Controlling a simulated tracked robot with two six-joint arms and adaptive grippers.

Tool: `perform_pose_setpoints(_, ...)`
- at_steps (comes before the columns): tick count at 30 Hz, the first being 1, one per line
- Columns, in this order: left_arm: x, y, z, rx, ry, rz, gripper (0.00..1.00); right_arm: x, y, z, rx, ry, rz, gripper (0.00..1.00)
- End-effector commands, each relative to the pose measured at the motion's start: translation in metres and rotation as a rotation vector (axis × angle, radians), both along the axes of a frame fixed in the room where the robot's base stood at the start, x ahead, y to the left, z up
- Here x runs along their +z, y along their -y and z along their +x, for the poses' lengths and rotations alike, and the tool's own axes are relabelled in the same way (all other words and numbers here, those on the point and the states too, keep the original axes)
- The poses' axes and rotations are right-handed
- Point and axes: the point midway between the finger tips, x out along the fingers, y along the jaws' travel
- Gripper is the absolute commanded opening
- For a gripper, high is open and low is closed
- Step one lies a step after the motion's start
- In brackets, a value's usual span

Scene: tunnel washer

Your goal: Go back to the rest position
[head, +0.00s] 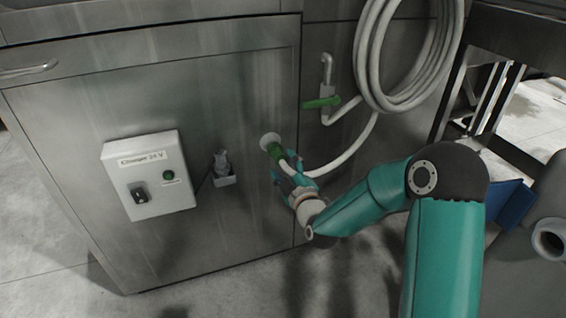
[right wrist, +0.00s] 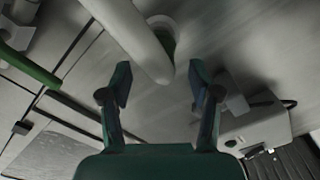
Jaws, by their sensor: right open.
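My right gripper (head: 284,166) is open, close in front of the green hose coupling (head: 274,151) on the steel panel. In the right wrist view, its two fingers (right wrist: 160,82) stand apart with nothing held between their tips. The white hose (right wrist: 136,36) runs just beyond the fingertips to the wall fitting there. I cannot tell whether a finger touches the hose or coupling. My left gripper is not in view.
A white charger box (head: 147,174) and a small grey plug holder (head: 223,168) are on the panel to the left. A coiled white hose (head: 366,62) hangs upper right, beside a green-handled valve (head: 322,102). Open floor lies below the panel.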

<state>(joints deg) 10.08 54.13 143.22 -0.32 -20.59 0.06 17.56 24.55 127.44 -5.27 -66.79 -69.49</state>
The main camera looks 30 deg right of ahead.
Motion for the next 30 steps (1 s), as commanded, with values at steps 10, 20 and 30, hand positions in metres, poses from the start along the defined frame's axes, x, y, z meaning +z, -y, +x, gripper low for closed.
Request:
perform_pose_setpoints(10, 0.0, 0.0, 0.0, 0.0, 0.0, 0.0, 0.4, 0.0, -0.011, -0.049, -0.001, -0.001, 0.0, 0.62)
perform_pose_setpoints(20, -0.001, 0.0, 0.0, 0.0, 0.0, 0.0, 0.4, -0.017, -0.029, -0.05, 0.032, -0.029, 0.012, 0.62)
perform_pose_setpoints(30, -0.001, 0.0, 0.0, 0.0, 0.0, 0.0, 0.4, -0.189, -0.136, -0.074, 0.215, -0.462, 0.27, 0.62)
